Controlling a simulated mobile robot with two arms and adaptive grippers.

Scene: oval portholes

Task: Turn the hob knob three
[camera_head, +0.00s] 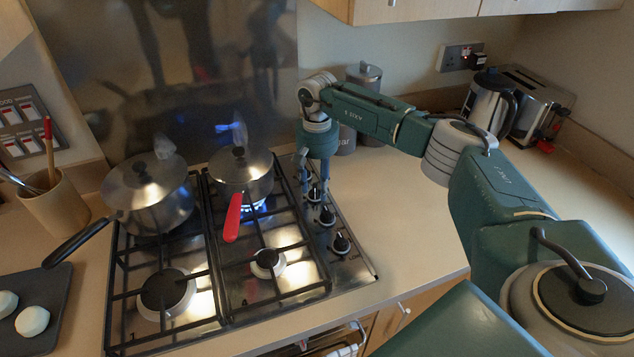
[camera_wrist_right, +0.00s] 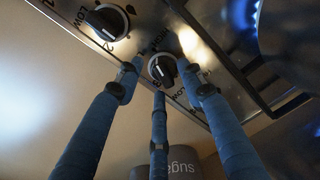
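A row of black hob knobs runs along the right side of the steel hob (camera_head: 352,268). The front knob (camera_head: 341,243) and the one behind it (camera_head: 326,214) show clearly. A further knob (camera_head: 315,193) is partly hidden by my right gripper (camera_head: 314,196), which points down over the rear part of the row. In the right wrist view, its three blue fingers (camera_wrist_right: 160,82) are spread around one knob (camera_wrist_right: 163,69), with small gaps visible. Contact is not clear. A neighbouring knob (camera_wrist_right: 105,22) is at upper left. I cannot tell which knob is three. My left gripper is out of view.
A lidded pot (camera_head: 150,195) and a red-handled pan (camera_head: 240,175) stand on the rear burners. A blue flame (camera_head: 255,207) burns under the pan. Canisters (camera_head: 365,78) stand behind my right arm. The counter (camera_head: 400,215) right of the hob is clear.

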